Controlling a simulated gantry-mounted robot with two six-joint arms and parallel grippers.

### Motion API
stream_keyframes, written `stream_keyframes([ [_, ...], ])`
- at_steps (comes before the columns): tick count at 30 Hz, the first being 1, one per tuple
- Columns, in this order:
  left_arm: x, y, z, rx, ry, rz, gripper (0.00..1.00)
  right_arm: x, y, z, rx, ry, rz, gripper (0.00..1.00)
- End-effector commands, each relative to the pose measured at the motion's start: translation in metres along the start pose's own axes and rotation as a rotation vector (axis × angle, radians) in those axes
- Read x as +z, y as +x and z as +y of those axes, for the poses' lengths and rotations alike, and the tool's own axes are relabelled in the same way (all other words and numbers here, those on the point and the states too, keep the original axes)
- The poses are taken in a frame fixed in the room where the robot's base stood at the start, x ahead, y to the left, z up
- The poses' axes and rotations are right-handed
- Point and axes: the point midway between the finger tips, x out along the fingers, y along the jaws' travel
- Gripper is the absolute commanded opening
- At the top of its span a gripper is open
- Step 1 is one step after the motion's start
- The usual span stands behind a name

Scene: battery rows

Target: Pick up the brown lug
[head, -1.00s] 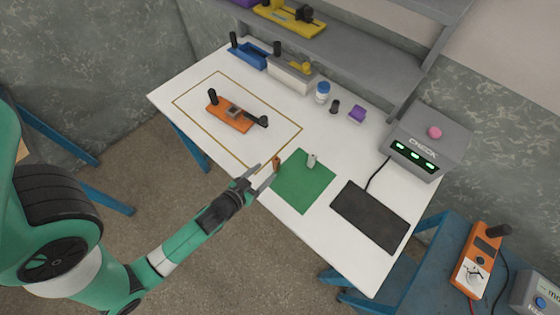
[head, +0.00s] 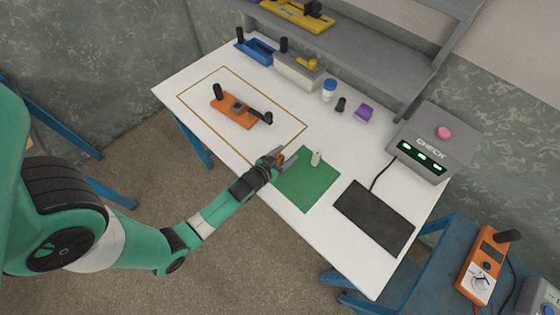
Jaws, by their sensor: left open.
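The brown lug (head: 281,158) is a small upright piece at the left corner of the green mat (head: 304,190). My left gripper (head: 281,155) is open, with its fingers around or right beside the lug. The wrist and fingers hide much of the lug, and I cannot tell whether they touch it. My right gripper is not in view.
A pale lug (head: 316,158) stands on the mat close to the right of the gripper. An orange device (head: 238,112) lies inside the outlined area. A black pad (head: 374,218) and the CHECK box (head: 432,142) are at right. Bins and a shelf line the back.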

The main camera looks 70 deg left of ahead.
Motion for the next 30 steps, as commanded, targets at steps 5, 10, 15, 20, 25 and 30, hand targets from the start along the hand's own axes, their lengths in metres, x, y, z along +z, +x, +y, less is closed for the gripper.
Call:
stream_keyframes([
  [5,0.0,0.0,0.0,0.0,0.0,0.0,0.43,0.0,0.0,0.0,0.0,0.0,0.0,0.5],
  [10,0.0,-0.001,0.0,0.0,0.0,0.0,0.13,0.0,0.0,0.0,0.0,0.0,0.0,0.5],
  [15,0.0,-0.001,0.0,0.0,0.0,0.0,0.0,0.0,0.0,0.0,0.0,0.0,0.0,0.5],
  [20,0.0,-0.001,0.0,0.0,0.0,0.0,0.0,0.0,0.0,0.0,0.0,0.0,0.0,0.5],
  [25,-0.003,-0.002,0.0,0.0,0.0,0.001,0.0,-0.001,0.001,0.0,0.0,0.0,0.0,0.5],
  [30,-0.018,-0.008,0.0,-0.001,0.0,0.002,0.0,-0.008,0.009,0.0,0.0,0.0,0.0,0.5],
])
